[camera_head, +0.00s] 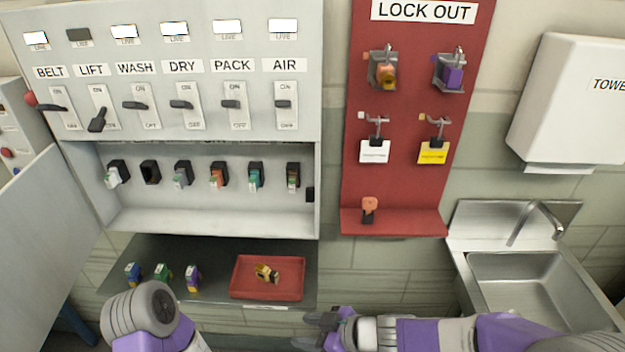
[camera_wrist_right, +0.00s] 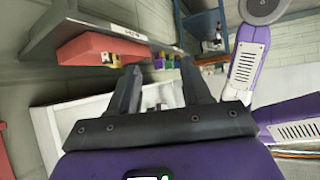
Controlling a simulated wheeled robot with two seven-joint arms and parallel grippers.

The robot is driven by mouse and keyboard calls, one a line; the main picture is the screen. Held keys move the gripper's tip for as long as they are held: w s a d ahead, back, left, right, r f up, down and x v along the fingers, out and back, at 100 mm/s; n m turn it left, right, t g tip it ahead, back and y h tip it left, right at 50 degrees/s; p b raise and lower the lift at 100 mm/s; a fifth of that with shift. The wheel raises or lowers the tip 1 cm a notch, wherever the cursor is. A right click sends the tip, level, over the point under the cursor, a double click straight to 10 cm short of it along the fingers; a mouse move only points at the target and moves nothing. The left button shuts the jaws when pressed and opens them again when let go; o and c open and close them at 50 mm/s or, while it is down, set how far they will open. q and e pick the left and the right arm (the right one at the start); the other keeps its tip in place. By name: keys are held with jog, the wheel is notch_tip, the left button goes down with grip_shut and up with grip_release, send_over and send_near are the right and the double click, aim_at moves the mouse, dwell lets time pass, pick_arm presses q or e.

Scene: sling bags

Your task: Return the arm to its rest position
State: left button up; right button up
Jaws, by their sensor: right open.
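My right arm comes in from the lower right of the head view. Its right gripper (camera_head: 314,331) is open and empty in front of the shelf, below and right of the red tray (camera_head: 285,291). In the right wrist view the two dark fingers of this gripper (camera_wrist_right: 158,78) stand apart with nothing between them. A grey joint and purple link of my left arm show at the bottom left of the head view. The left gripper is out of view.
A switch cabinet (camera_head: 190,50) has its LIFT lever (camera_head: 97,120) down and that lamp dark. The tray on the shelf (camera_head: 215,250) holds a small yellow-black item (camera_head: 266,273). A red LOCK OUT board (camera_head: 405,180) and a sink (camera_head: 515,290) stand to the right.

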jog(key=d+f+m+h, duration=0.25)
jog(key=f+m, duration=0.25)
jog(key=f, duration=0.4)
jog(key=d+f+m+h, duration=0.2)
jog(key=d+f+m, duration=0.2)
jog(key=f, duration=0.5)
jog(key=s+d+f+m+g+h, duration=0.1)
jog(key=s+d+f+m+g, duration=0.3)
jog(key=s+f, duration=0.7)
jog(key=m, duration=0.2)
jog(key=shift+s+f+m, duration=0.25)
jog(key=shift+f+m, duration=0.1)
jog(key=shift+m, duration=0.05)
jog(key=shift+h, duration=0.25)
jog(key=shift+c, duration=0.4)
jog(key=shift+d, duration=0.1)
